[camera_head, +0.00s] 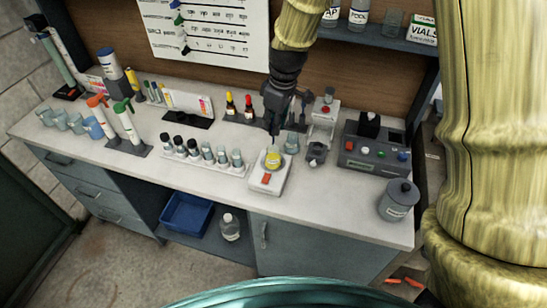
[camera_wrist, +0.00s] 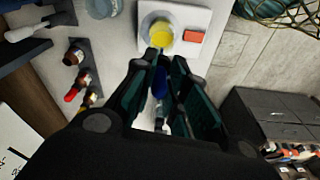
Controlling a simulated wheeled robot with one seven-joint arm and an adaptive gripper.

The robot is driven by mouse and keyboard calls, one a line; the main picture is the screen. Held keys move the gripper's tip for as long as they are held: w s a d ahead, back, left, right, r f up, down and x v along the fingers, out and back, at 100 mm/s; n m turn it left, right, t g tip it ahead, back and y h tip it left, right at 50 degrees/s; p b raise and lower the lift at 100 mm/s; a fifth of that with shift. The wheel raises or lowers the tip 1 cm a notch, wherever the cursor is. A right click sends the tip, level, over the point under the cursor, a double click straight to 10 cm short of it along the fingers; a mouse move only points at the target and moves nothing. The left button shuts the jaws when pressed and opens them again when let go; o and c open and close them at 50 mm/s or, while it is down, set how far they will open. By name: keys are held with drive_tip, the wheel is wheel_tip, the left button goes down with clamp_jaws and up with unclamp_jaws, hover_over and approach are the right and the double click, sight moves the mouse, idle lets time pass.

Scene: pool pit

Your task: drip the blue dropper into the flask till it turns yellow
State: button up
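The flask (camera_head: 272,160) holds yellow liquid and stands on a white stirrer plate (camera_head: 262,184) with a red-orange button. In the wrist view the flask (camera_wrist: 160,36) is just beyond my fingertips, with a bright yellow round of liquid. My gripper (camera_head: 274,124) hangs above the flask, pointing down. In the wrist view my gripper (camera_wrist: 164,76) is closed around the blue dropper (camera_wrist: 160,83), whose blue bulb shows between the fingers. The dropper's tip is hidden in the wrist view, and I cannot tell whether any drop is falling.
A rack holds a yellow-capped and a red-capped dropper bottle (camera_head: 249,106) behind my gripper. A row of vials (camera_head: 208,153) stands left of the stirrer. A grey control box (camera_head: 374,148) and a lidded pot (camera_head: 398,200) stand right. The front counter strip is clear.

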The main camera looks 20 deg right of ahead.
drive_tip(key=shift+r+p, duration=1.5)
drive_tip(key=shift+r, duration=0.75)
